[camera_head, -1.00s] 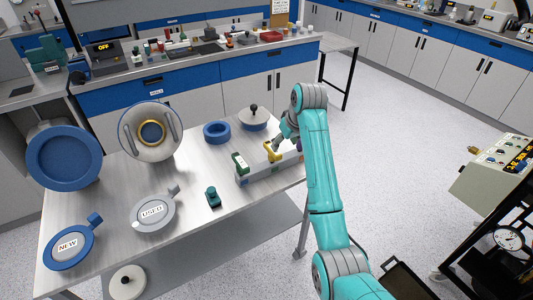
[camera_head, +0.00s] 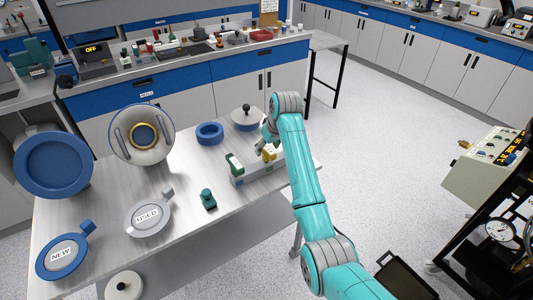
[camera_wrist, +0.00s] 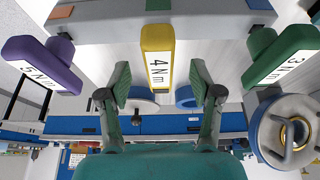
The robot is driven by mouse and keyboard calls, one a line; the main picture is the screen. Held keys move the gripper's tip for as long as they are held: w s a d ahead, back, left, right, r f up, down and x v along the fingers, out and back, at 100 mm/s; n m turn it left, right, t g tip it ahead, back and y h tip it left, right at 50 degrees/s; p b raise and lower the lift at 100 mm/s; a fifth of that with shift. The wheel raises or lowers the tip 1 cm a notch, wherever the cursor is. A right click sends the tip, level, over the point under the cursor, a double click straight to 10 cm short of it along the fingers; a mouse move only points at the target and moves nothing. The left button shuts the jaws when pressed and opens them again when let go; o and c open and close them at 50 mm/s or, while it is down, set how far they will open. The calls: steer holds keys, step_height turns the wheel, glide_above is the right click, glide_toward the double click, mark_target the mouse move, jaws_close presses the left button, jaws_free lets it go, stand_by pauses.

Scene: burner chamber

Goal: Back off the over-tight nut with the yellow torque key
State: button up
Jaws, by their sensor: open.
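The yellow torque key (camera_head: 269,152), marked 4 Nm, sits in a grey rack (camera_head: 257,172) near the bench's right end. In the wrist view the yellow key (camera_wrist: 157,50) appears in the middle, between my fingertips, with a gap on each side. My gripper (camera_wrist: 161,85) is open and empty. It also shows beside the key in the head view (camera_head: 268,138), partly hidden by my arm. A green 3 Nm key (camera_wrist: 283,55) and a purple 5 Nm key (camera_wrist: 42,63) flank the yellow one. I cannot tell which part is the over-tight nut.
A round flanged piece with a gold ring (camera_head: 144,136), blue rings (camera_head: 209,133), a lidded pot (camera_head: 248,117), USED (camera_head: 148,217) and NEW (camera_head: 62,254) discs and a small teal item (camera_head: 208,198) stand on the bench. An instrument panel (camera_head: 487,165) is at right. Floor between is open.

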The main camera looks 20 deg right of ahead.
steer(key=shift+x, duration=1.05)
jaws_close()
steer(key=shift+r, duration=0.1)
step_height(320, 180, up, 10)
steer(key=shift+f, duration=0.1)
